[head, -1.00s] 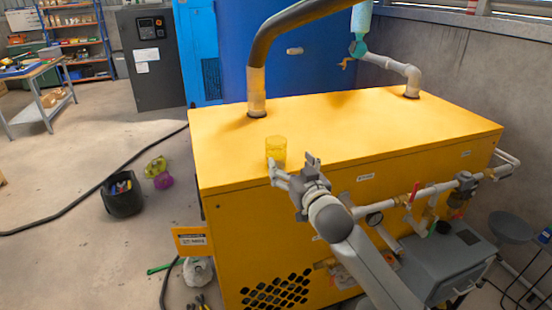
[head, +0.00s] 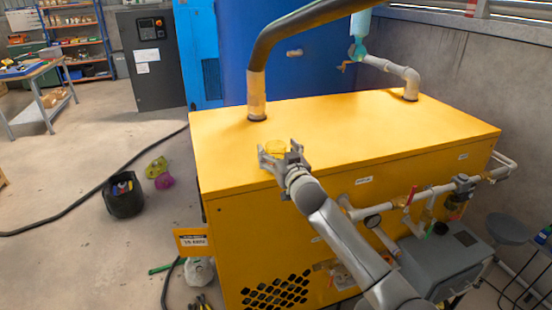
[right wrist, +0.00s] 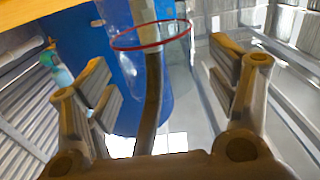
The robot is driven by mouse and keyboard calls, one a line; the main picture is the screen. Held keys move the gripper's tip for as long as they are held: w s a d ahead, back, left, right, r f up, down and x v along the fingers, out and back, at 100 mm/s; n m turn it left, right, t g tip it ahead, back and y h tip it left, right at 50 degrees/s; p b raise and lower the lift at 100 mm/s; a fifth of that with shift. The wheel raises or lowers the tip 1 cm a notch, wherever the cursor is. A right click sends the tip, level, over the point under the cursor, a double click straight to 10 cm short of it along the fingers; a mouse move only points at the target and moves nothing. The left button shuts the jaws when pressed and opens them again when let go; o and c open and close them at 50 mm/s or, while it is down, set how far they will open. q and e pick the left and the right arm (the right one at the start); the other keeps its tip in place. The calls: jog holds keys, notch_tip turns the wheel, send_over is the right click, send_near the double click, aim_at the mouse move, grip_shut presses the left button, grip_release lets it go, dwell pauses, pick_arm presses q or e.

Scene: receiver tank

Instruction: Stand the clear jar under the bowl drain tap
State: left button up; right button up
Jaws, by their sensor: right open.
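The clear jar (head: 276,147) stands on the yellow cabinet top near its front left edge, tinted yellow by what shows through it. In the right wrist view the see-through jar (right wrist: 178,70) with a thin red ring is between the finger pads. My right gripper (head: 282,153) is open, its fingers to either side of the jar and partly hiding it; I cannot tell whether they touch it. A teal bowl (head: 358,48) with a small brass tap (head: 346,66) hangs at the back right, above the cabinet. My left gripper is not in view.
The yellow cabinet top (head: 350,135) has much free room. A dark pipe (head: 263,60) rises at its back left, and a grey pipe (head: 410,80) at its back right. Valves and pipework (head: 430,195) jut from the front right.

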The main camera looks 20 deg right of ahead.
jog(key=shift+w, duration=0.95)
jog(key=c, duration=1.2)
